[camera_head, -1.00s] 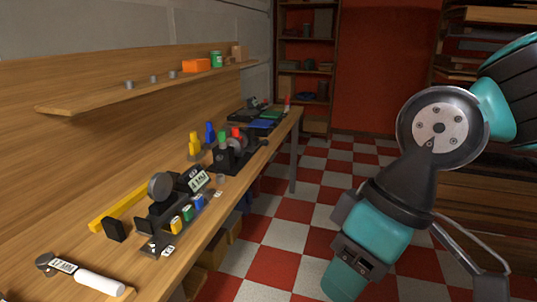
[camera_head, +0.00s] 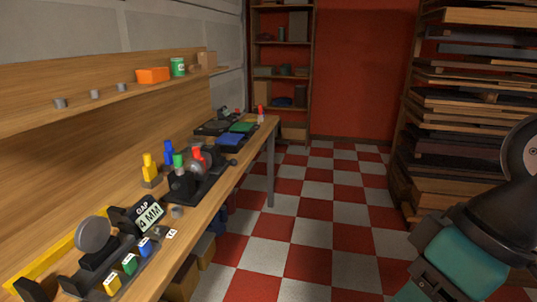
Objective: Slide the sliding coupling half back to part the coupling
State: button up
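Two black fixtures stand on the workbench, and I cannot tell for sure which bears the sliding coupling half. The nearer fixture (camera_head: 98,262) carries a grey round disc (camera_head: 93,234), a sign reading "GAP 4 MM" (camera_head: 149,216) and yellow, green and blue tagged blocks along its front. The farther fixture (camera_head: 202,183) has a rounded metal part (camera_head: 196,162), a red knob, a green knob and a dark ball-ended lever (camera_head: 231,161). My teal and black arm shows at the lower right, well away from both. My gripper is not visible.
The wooden workbench (camera_head: 222,196) runs along the left wall under a shelf (camera_head: 110,98). Yellow and blue pieces stand behind the farther fixture. A rack of stacked boards (camera_head: 465,110) stands at the right. The checkered floor (camera_head: 320,215) between is clear.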

aim_at(216, 163)
jog(key=z, duration=0.15)
jog(key=i, duration=0.7)
jog(key=u, duration=0.5)
jog(key=i, duration=0.55)
jog(key=u, duration=0.45)
